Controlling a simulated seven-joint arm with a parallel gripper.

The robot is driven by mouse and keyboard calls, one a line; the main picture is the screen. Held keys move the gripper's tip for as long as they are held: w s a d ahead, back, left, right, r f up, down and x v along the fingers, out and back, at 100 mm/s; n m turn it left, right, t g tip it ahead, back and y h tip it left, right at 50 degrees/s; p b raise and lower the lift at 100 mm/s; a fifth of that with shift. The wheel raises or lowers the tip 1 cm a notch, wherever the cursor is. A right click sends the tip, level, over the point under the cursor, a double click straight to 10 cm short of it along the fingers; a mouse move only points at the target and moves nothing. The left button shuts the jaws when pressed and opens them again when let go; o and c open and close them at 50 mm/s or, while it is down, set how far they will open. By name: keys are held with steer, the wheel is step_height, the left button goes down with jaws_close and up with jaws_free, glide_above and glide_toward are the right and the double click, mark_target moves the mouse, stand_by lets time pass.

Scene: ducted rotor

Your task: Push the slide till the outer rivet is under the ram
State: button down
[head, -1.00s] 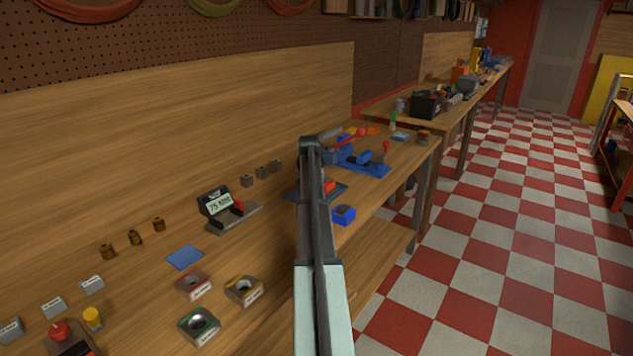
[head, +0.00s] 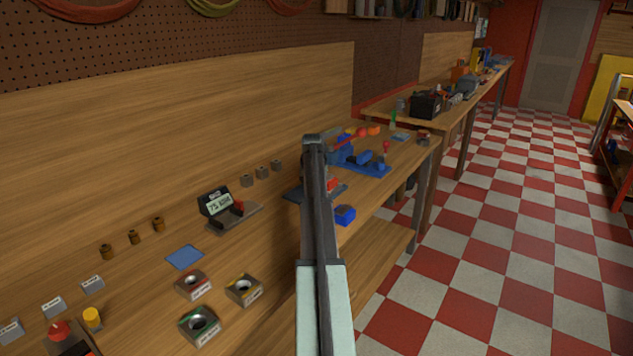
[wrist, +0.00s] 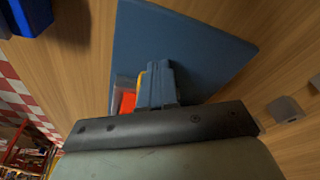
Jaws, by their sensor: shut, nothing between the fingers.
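My gripper (wrist: 158,84) is shut and empty in the wrist view. Its fingers reach over a blue-grey plate (wrist: 195,35). A red-orange part (wrist: 128,101) with a grey edge and a bit of yellow shows just left of the fingers; I cannot tell whether they touch. In the head view my arm hides my gripper and most of this plate (head: 293,195); the red part (head: 333,184) shows at the arm's right edge. I cannot make out the slide, the outer rivet or the ram for certain in either view.
A blue tool (head: 370,165) with a red knob stands beyond the plate. A blue block (head: 345,215) sits near the bench's front edge. A display device (head: 216,204), small grey blocks (head: 262,172) and ring-topped blocks (head: 244,290) lie left of my arm.

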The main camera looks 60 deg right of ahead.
steer(key=shift+a, duration=0.25)
steer(key=shift+a, duration=0.4)
steer(key=shift+r, duration=0.1)
steer(key=d+v, duration=0.1)
steer(key=v, duration=0.6)
steer(key=shift+w+d+r, duration=0.15)
steer(key=shift+w+r, duration=0.2)
steer(key=shift+r, duration=0.1)
stand_by(0.6)
stand_by(0.3)
